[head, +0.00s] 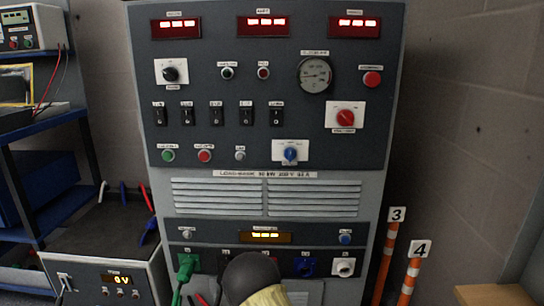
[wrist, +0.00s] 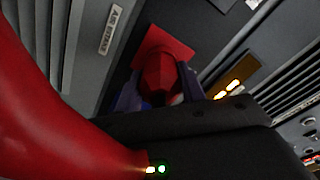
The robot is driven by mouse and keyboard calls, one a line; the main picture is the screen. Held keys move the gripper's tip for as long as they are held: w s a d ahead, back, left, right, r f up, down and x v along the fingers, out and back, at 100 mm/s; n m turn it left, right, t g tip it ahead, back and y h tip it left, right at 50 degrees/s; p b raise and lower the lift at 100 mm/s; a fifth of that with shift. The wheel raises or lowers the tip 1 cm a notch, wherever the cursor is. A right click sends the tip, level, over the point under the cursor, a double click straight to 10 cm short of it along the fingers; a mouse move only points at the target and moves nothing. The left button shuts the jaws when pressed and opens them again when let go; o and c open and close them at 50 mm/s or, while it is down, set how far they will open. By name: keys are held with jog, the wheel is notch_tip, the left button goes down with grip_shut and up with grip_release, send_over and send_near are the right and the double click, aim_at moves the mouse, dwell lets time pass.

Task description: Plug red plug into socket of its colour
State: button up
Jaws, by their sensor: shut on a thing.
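In the wrist view the red plug (wrist: 160,77) is between the fingers of my gripper (wrist: 160,92), which is shut on it. A red square plate (wrist: 176,40) shows directly behind the plug, against the dark panel. I cannot tell whether the plug's front is in a socket, as its body hides that spot. A thick red cable (wrist: 40,110) sweeps across the left of the wrist view. In the head view my dark wrist covers the middle of the lower socket row, hiding the gripper and plug.
A green plug (head: 187,267) sits at the left of the socket row. A blue socket (head: 305,266) and a white socket (head: 343,267) are to the right. A grey power supply (head: 110,280) stands left. Orange-striped posts (head: 410,275) stand right.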

jog(key=shift+w+d+r+m+b, duration=0.1)
jog(key=shift+w+r+m+b, duration=0.15)
jog(key=shift+m, duration=0.45)
jog(key=shift+w+a+r+m+b, duration=0.1)
jog(key=shift+m+b, duration=0.2)
jog(key=shift+m, duration=0.4)
jog(key=shift+w+d+r+m+b, duration=0.1)
jog(key=shift+r+m+b, duration=0.15)
jog(key=shift+m, duration=0.45)
jog(key=o, duration=1.3)
jog(key=shift+c, duration=0.2)
jog(key=shift+f, duration=0.1)
jog(key=shift+s, duration=0.15)
jog(key=shift+s+f, duration=0.2)
jog(key=shift+s, duration=0.15)
jog(key=shift+s+a+f, duration=0.1)
jog(key=shift+s+a, duration=0.05)
jog(key=shift+s, duration=0.95)
jog(key=shift+s+a+f, duration=0.1)
jog(key=shift+s, duration=0.95)
jog(key=shift+s, duration=0.15)
